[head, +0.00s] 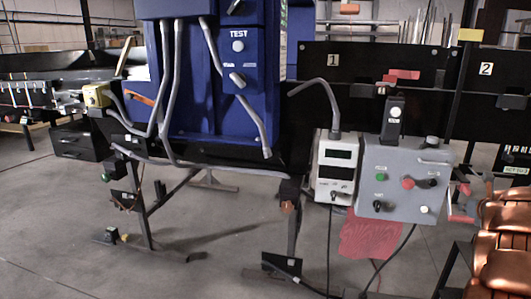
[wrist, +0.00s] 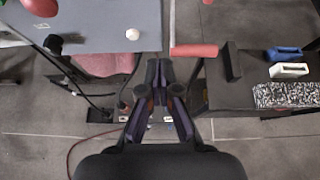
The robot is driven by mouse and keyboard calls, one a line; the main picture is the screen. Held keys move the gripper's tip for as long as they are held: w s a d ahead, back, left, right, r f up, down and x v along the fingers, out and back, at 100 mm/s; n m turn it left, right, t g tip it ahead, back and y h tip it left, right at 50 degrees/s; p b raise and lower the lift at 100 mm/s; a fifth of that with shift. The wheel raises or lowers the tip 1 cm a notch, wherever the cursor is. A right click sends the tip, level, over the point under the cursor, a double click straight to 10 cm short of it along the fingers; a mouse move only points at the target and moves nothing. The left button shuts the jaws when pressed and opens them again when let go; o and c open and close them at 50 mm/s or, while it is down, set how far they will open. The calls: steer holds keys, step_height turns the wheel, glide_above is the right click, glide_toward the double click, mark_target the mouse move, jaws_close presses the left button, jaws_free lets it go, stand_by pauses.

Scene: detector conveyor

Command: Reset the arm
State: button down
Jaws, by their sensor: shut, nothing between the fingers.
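My gripper (wrist: 155,72) shows in the wrist view, pointing away from the camera with its dark fingers shut and nothing between them. My arm (head: 500,240) shows as copper-coloured links at the right edge of the head view; the gripper itself cannot be made out there. In the wrist view the gripper is in front of a gap between a grey panel on the left and a dark surface on the right. It does not visibly hold anything.
A grey control box (head: 392,170) with buttons stands beside a white meter box (head: 335,165). A blue detector housing marked TEST (head: 238,85) is left of them. In the wrist view, a red handle (wrist: 194,50) is close to the fingers. Open floor (head: 60,220) lies at left.

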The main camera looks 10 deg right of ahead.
steer(key=w+a+r+m+h, duration=0.2)
steer(key=a+r+m+h, duration=0.2)
steer(key=r+m, duration=0.35)
steer(key=s+a+r+m+g+h, duration=0.1)
steer(key=s+a+r+m+g, duration=0.2)
steer(key=a+m, duration=0.55)
steer(key=s+a+f+m+g+y, duration=0.2)
steer(key=s+a+f+m, duration=0.25)
steer(key=a, duration=0.45)
steer(key=s+a+f+m+g+y, duration=0.2)
steer(key=s+a+f+m, duration=0.15)
steer(key=s+a, duration=0.4)
steer(key=s+a+f+m+g+y, duration=0.15)
steer(key=s+a+f+m, duration=0.25)
steer(key=a, duration=0.7)
steer(key=s+a+f+m+g+y, duration=0.1)
steer(key=s+a+f+g+y, duration=0.15)
steer(key=s+a, duration=0.7)
steer(key=s+a+f+m+g+y, duration=0.2)
steer(key=s+a+g, duration=0.1)
steer(key=s+a, duration=0.6)
step_height(320, 180, up, 20)
steer(key=w+a+t+p, duration=0.1)
steer(key=p, duration=1.7)
steer(key=shift+w, duration=0.35)
steer(key=shift+a+f, duration=0.1)
